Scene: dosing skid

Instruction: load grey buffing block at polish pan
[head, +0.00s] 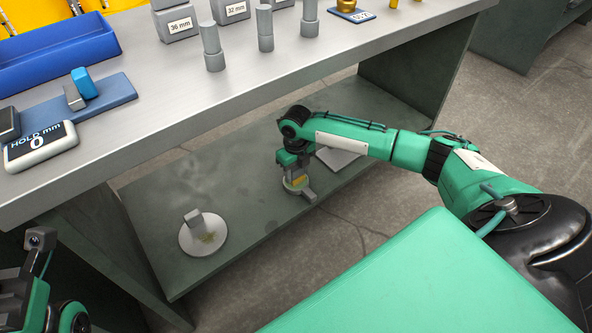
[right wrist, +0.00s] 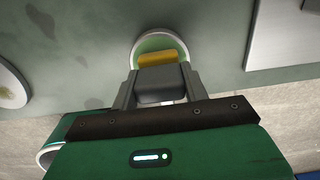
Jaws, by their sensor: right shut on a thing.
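My right gripper (head: 300,187) is low over the lower shelf, pointing down. In the right wrist view the gripper (right wrist: 158,92) is shut on a grey block (right wrist: 161,78), held between its two fingers. A yellow piece (right wrist: 157,59) shows just beyond the block; I cannot tell whether it is part of it. Behind is a round, pale-rimmed pan with a green inside (right wrist: 160,42). Whether the block touches this pan is hidden. A second round pan (head: 187,243), whitish with a yellow-green smear, stands to the left with a grey block (head: 194,218) on it.
The lower shelf (head: 160,200) is bare between the pans. A pale flat plate (head: 338,157) lies behind my right gripper.

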